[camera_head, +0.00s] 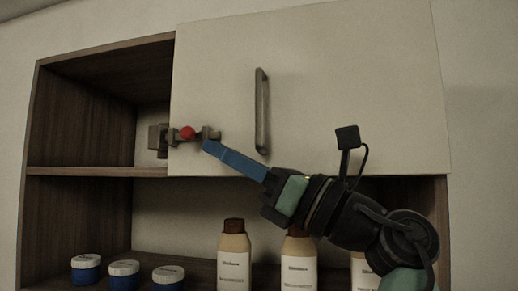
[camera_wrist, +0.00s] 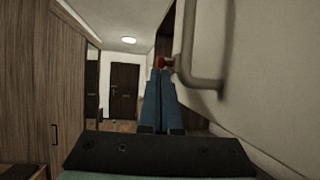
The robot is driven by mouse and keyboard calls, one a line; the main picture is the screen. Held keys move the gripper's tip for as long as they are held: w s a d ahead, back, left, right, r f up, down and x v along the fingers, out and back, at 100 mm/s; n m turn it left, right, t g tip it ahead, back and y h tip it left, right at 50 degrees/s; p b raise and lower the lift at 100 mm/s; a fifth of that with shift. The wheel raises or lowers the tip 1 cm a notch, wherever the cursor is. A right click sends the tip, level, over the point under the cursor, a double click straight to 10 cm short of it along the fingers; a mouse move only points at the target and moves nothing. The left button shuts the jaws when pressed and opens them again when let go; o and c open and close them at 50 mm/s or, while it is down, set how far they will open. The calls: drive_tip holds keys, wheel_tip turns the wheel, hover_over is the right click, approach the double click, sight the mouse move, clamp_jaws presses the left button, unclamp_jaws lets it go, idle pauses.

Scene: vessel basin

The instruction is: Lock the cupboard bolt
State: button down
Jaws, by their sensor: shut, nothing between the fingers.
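The cupboard bolt (camera_head: 208,133) sits at the lower left edge of the white cupboard door (camera_head: 330,70), with a red knob (camera_head: 188,132) on it. A metal bracket (camera_head: 157,138) stands to the left of the door edge, at the open shelf side. My gripper (camera_head: 207,146) is shut with its blue fingers reaching up and left, tips just right of and below the red knob. In the wrist view the red knob (camera_wrist: 159,61) shows just beyond the fingertips (camera_wrist: 160,73). I cannot tell whether they touch. The fingertips partly hide the bolt there.
A grey vertical handle (camera_head: 262,110) stands out from the door, right of the bolt and close above my fingers. Below are brown-capped bottles (camera_head: 234,258) and blue jars with white lids (camera_head: 124,275). The upper left shelf (camera_head: 95,171) is empty.

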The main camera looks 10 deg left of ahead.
sight(187, 135)
drive_tip(key=p+x, duration=0.1)
drive_tip(key=x, duration=0.1)
drive_tip(key=shift+a+r, duration=0.2)
drive_tip(key=shift+a, duration=0.1)
drive_tip(key=shift+w+a, duration=0.1)
drive_tip(key=shift+a, duration=1.55)
drive_tip(key=shift+d+f+b, duration=0.1)
drive_tip(key=shift+f+b, duration=0.05)
drive_tip(key=shift+b, duration=0.15)
